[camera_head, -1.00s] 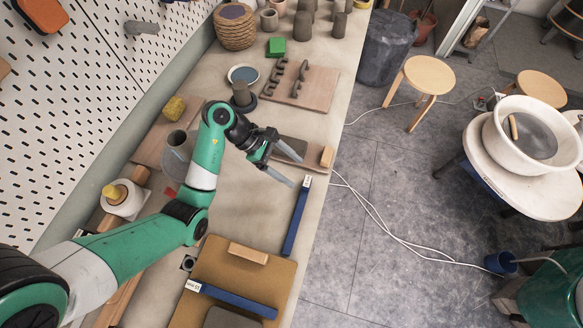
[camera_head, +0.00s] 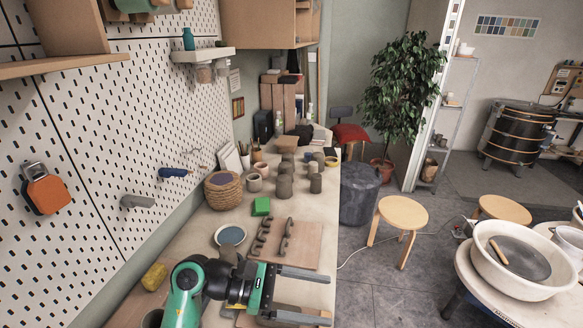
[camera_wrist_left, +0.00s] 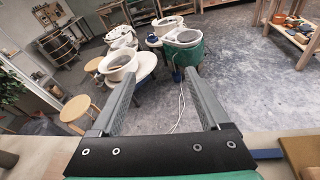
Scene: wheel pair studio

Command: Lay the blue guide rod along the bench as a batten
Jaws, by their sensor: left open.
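A short blue strip (camera_wrist_left: 267,154), seemingly part of a blue rod, shows on the bench at the lower right of the left wrist view, beside a brown board. The rest of it is outside that view, and no blue rod shows in the head view now. My left gripper (camera_head: 330,297) is open and empty at the bottom of the head view, its two grey fingers pointing right across the front of the bench (camera_head: 192,240). In the left wrist view the open fingers (camera_wrist_left: 158,78) point out over the floor. My right gripper is not in view.
A board with dark handles (camera_head: 305,246), a blue-grey dish (camera_head: 231,236), a green block (camera_head: 261,206) and several grey clay cylinders (camera_head: 285,187) stand farther back on the bench. A pegboard (camera_head: 130,110) rises at the left. Stools (camera_head: 403,213) and pottery wheels stand beyond the bench.

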